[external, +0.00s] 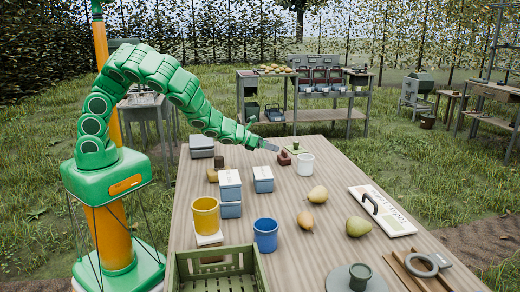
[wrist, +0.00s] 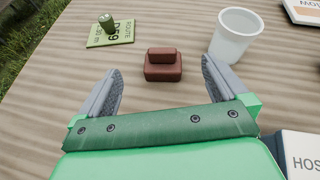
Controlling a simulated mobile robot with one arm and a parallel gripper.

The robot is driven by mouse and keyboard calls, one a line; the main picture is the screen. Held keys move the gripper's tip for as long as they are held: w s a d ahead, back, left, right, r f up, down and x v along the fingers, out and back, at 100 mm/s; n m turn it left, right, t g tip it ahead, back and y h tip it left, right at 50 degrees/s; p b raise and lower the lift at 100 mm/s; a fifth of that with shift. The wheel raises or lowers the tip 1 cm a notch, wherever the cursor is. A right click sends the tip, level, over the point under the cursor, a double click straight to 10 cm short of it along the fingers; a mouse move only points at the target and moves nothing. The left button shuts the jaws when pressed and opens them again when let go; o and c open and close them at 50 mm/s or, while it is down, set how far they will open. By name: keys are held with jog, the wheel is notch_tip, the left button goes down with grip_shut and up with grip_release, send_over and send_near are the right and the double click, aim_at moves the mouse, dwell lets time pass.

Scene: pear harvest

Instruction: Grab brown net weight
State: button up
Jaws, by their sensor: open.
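The brown net weight (wrist: 163,68) is a small reddish-brown block with a narrower bar on top. It sits upright on the wooden table, and it also shows in the external view (external: 284,159) near the far end. My gripper (wrist: 161,70) is open and empty, its two grey fingers spread to the left and right of the weight in the wrist view. The weight appears just ahead of the fingertips; I cannot tell the exact gap. In the external view my gripper (external: 269,146) points at it from the left, just above the table.
A white cup (wrist: 236,36) stands right of the weight. A green route card (wrist: 110,35) with a small green-topped piece lies behind left. Blue-grey boxes (external: 263,180), a yellow mug (external: 206,216), a blue mug (external: 265,235), pears (external: 317,195) and a green crate (external: 218,270) occupy the nearer table.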

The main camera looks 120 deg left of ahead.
aim_at(283, 153)
jog(key=shift+w+a+f+m+t, duration=0.1)
jog(key=shift+a+f+m+t, duration=0.15)
jog(key=shift+f+m, duration=0.4)
jog(key=shift+w+a+f+m+t, duration=0.1)
jog(key=shift+f+m+t, duration=0.15)
jog(key=shift+f+m, duration=0.35)
jog(key=shift+x, duration=3.85)
jog(key=c, duration=1.3)
jog(key=shift+r, duration=0.1)
jog(key=shift+r, duration=4.9)
